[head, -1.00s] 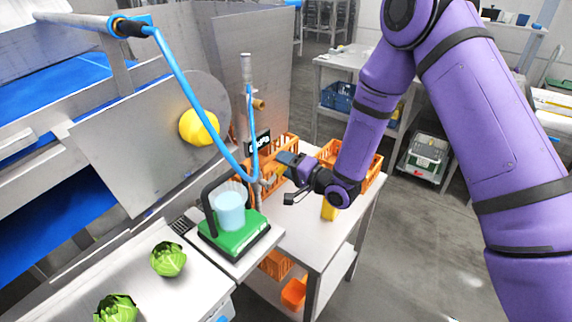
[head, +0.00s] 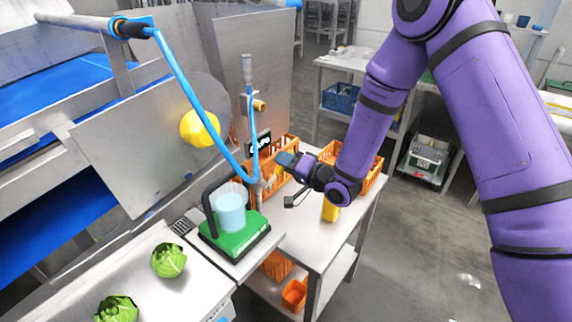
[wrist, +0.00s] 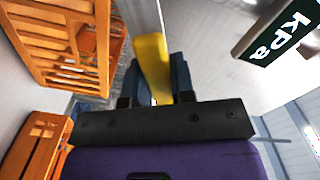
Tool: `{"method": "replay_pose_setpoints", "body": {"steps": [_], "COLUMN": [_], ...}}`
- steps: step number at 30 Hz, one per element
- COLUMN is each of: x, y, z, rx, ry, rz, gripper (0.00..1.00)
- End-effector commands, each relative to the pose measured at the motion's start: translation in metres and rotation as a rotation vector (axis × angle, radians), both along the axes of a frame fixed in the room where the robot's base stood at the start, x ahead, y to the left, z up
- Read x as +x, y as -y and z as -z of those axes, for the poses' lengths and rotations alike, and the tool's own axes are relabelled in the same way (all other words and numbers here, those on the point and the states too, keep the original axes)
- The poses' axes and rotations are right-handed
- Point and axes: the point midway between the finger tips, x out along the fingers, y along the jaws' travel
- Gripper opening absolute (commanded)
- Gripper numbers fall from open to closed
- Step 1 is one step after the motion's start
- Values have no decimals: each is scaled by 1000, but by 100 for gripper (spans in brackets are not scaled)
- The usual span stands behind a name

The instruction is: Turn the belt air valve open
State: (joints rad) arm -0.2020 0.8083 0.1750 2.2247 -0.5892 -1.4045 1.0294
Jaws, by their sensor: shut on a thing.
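The belt air valve's yellow lever (wrist: 152,68) runs between the jaws of my gripper (wrist: 155,80) in the wrist view, with a grey metal bar beyond it. The gripper is shut on this lever. In the head view my gripper (head: 284,160) is beside the lower end of the upright air pipe (head: 247,75), where the blue hose (head: 193,95) loops down. The valve body is small there, and its lever is partly hidden by the gripper. A dark kPa display (wrist: 280,32) is close on the right in the wrist view.
Orange crates (head: 328,154) stand behind and beside my gripper on the metal table (head: 310,225). A green scale (head: 238,240) with a clear container is in front, near the hose. A yellow knob (head: 200,128) sticks out from the machine panel at left.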

Motion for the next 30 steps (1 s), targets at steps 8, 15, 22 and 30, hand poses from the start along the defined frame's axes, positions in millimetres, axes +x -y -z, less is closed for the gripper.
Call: {"method": "replay_pose_setpoints", "body": {"steps": [8, 15, 22, 30], "x": [-9, -17, -23, -25], "y": [-6, -13, -17, -19], "z": [-17, -26, -30, -32], "rx": [-145, -251, -316, -345], "ry": [186, 322, 404, 440], "rz": [1, 1, 1, 1], "gripper": [0, 0, 0, 0]}}
